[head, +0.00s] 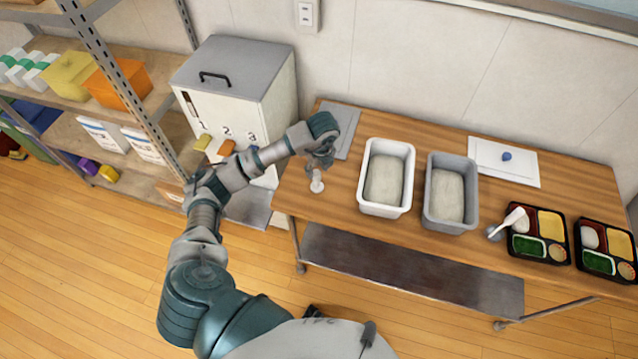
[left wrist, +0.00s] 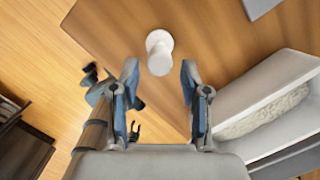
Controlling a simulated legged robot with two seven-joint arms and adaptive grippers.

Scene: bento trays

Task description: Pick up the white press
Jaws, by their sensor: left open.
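The white press (head: 317,184) is a small pale piece with a round top. It stands on the wooden table (head: 290,196) near its left front corner. In the left wrist view the press (left wrist: 159,50) shows from above, ahead of and between the fingertips. My left gripper (head: 318,168) is open and empty, just above and behind the press in the head view. Its two blue fingers (left wrist: 158,85) are spread wide in the left wrist view and do not touch the press. My right gripper is not in view.
A white tub (head: 410,175) and a grey tub (head: 428,195) hold rice, right of the press. A grey board (head: 352,118) lies behind. A rice dispenser (head: 222,95) and shelf (head: 97,45) stand left.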

